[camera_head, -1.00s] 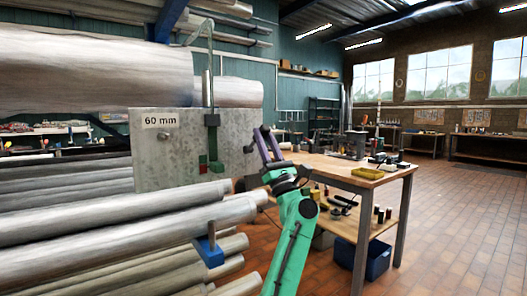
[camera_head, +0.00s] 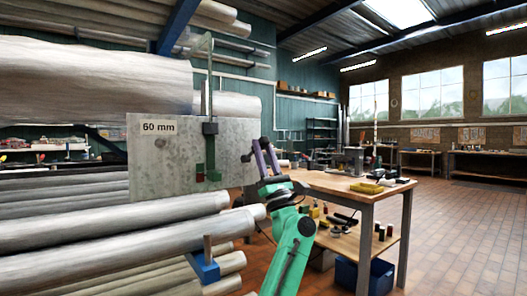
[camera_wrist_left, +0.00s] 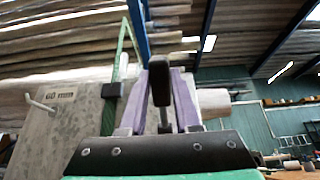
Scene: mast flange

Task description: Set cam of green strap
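The green strap (camera_head: 211,92) runs down the front of the grey plate marked 60 mm (camera_head: 160,180). In the left wrist view the green strap (camera_wrist_left: 108,118) is left of my fingers. My left gripper (camera_head: 264,155) has two purple fingers spread apart, near the plate's right edge. A black lever knob (camera_wrist_left: 160,82) shows between the fingers (camera_wrist_left: 166,100); I cannot tell whether they touch it. My right gripper is not in view.
A blue block with a peg (camera_head: 206,268) sits among the pipes below the plate. Large pipes (camera_head: 90,75) lie behind the plate. A wooden workbench (camera_head: 345,187) with tools stands to the right. The brick floor (camera_head: 455,235) right of it is clear.

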